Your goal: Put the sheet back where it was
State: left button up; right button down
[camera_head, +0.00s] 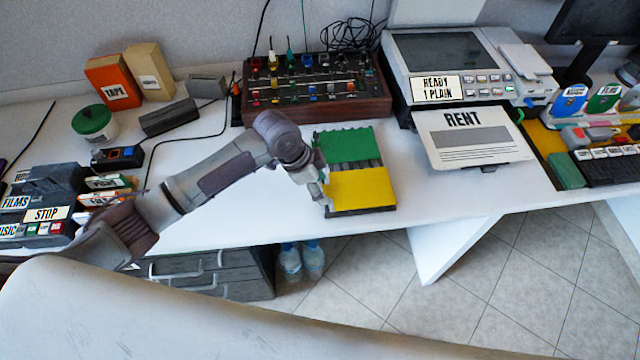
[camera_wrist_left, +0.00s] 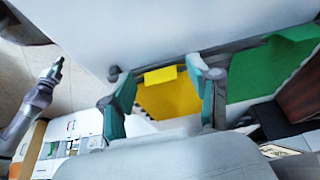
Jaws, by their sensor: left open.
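A white sheet printed RENT (camera_head: 462,134) lies on the tray sticking out from the front of the printer (camera_head: 440,70). My left gripper (camera_head: 325,197) is at the left edge of a dark ribbed board with a yellow panel (camera_head: 360,188) in front and a green panel (camera_head: 350,145) behind. In the left wrist view the left gripper (camera_wrist_left: 160,74) is open, with a small yellow tab (camera_wrist_left: 160,76) between its fingertips, not gripped. The green panel (camera_wrist_left: 265,68) is to its right. My right arm's gripper (camera_wrist_left: 55,72) appears small at left there; its jaws are unclear.
A wooden box of knobs (camera_head: 315,88) stands behind the board. A black keyboard (camera_head: 610,165) and holders are at the right. A STOP device (camera_head: 45,205), a green-lidded jar (camera_head: 92,122) and boxes (camera_head: 113,82) are at the left. The desk between board and printer tray is clear.

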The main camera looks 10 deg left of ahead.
pick_arm(q)
jog(key=shift+r, duration=0.1)
jog(key=shift+r, duration=0.25)
jog(key=v, duration=1.1)
jog(key=shift+a+r, duration=0.2)
jog(key=shift+r, duration=0.05)
